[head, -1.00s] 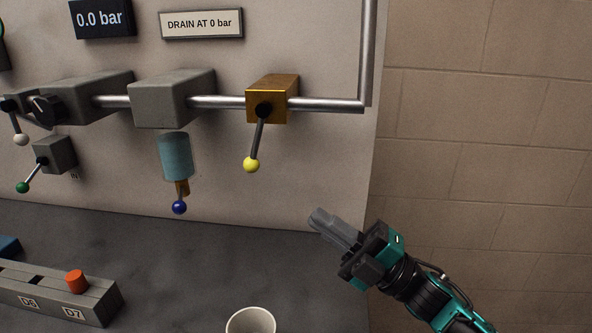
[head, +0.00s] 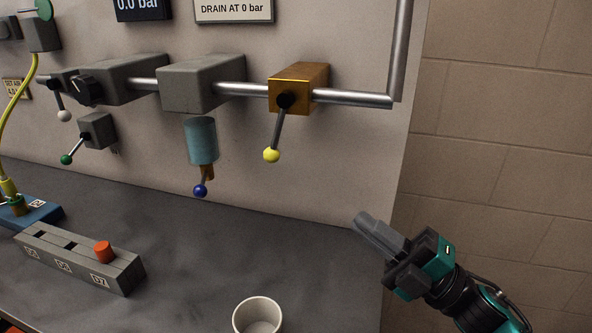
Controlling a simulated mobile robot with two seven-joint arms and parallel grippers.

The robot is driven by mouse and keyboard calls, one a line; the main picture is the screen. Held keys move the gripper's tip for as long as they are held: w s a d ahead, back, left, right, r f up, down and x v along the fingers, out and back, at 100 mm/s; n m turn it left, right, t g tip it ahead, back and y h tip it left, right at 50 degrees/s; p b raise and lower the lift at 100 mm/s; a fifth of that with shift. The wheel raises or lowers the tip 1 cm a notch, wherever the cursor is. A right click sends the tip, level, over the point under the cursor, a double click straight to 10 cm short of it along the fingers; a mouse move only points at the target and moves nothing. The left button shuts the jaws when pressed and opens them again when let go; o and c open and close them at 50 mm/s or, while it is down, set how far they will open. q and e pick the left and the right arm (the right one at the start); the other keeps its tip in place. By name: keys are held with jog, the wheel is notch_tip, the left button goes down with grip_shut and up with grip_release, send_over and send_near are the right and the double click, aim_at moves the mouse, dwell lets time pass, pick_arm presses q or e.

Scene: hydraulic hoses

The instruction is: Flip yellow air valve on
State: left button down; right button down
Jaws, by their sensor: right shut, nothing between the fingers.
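The yellow air valve shows in the head view as a brass block (head: 297,88) on the metal pipe, with a dark lever ending in a yellow ball (head: 271,155). The lever hangs down, tilted slightly left. My right gripper (head: 366,224) is shut and empty. It is to the right of the yellow ball and lower in the picture, apart from it, with its fingers pointing up and left. My left gripper is out of view.
A blue-ball lever (head: 200,190) hangs below a teal cylinder (head: 202,141). Levers with white (head: 65,116) and green (head: 67,160) balls are at the left. A white cup (head: 257,315) and a grey block with a red knob (head: 103,251) stand on the dark bench (head: 215,255).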

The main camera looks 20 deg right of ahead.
jog(key=p, duration=0.3)
send_near(277, 133)
jog(key=w+a+f, duration=0.2)
jog(key=w+a, duration=0.1)
jog(key=w, duration=0.1)
jog(key=shift+w+a+r, duration=0.25)
jog(key=shift+a+r, duration=0.1)
jog(key=shift+a, duration=0.25)
jog(key=shift+f, duration=0.1)
